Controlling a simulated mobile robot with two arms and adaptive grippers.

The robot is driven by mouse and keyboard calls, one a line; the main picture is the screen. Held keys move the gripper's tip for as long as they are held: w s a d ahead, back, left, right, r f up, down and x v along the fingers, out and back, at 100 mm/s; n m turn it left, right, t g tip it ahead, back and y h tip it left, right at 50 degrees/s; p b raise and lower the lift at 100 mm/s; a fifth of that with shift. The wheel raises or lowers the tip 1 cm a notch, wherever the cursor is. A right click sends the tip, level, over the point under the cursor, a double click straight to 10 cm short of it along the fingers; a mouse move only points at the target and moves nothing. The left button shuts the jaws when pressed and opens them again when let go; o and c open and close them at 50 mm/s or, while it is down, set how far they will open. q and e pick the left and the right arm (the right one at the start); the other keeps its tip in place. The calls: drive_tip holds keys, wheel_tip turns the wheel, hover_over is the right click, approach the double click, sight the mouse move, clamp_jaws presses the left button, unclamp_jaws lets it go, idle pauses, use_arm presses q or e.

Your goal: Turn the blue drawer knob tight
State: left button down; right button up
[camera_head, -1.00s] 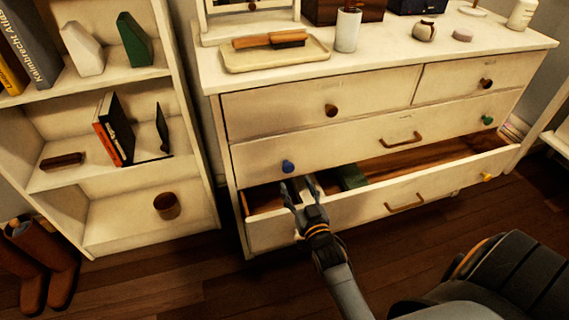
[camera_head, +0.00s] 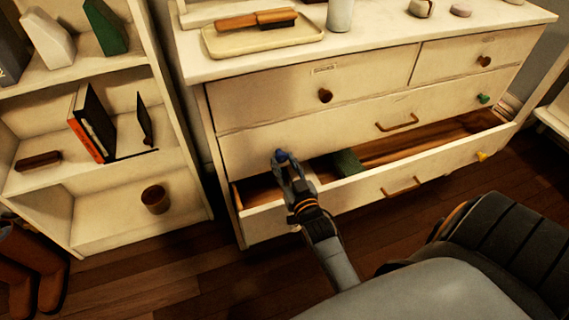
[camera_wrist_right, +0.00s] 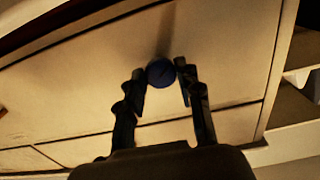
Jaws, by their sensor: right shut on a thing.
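The blue drawer knob (camera_head: 282,155) sits at the left of the closed middle drawer front (camera_head: 340,140) of the cream dresser. My right gripper (camera_head: 281,160) comes up from below and its two fingers are shut on the knob. In the right wrist view the round blue knob (camera_wrist_right: 161,73) lies between the fingertips of my right gripper (camera_wrist_right: 160,78), one on each side. The fingers partly hide the knob in the head view. Whether the knob is loose or tight cannot be told. My left gripper is not in view.
The bottom drawer (camera_head: 350,198) stands open below the knob, with a dark green item (camera_head: 347,163) inside. A green knob (camera_head: 484,99) and a yellow knob (camera_head: 482,156) are at the right. A bookshelf (camera_head: 185,160) stands close on the left.

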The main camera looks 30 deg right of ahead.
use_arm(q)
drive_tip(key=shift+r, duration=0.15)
use_arm(e)
drive_tip(key=shift+r+m+p, duration=0.15)
drive_tip(key=shift+m+p, duration=0.85)
drive_tip(key=shift+m, duration=0.1)
drive_tip(key=m+p, duration=0.1)
drive_tip(key=m, duration=0.1)
drive_tip(key=shift+m+p, duration=0.3)
drive_tip(key=shift+p, duration=0.05)
drive_tip(key=m+p, duration=0.1)
drive_tip(key=m, duration=0.3)
drive_tip(key=shift+p, duration=0.35)
drive_tip(key=m, duration=0.3)
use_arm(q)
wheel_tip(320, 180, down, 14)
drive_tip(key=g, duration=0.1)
use_arm(e)
drive_tip(key=m, duration=0.6)
drive_tip(key=shift+m, duration=0.3)
drive_tip(key=m+b, duration=0.2)
drive_tip(key=m, duration=0.4)
drive_tip(key=shift+m, duration=0.3)
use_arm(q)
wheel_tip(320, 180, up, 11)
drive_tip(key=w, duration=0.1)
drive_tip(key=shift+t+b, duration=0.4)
use_arm(e)
drive_tip(key=shift+r+m, duration=0.15)
drive_tip(key=shift+m, duration=0.65)
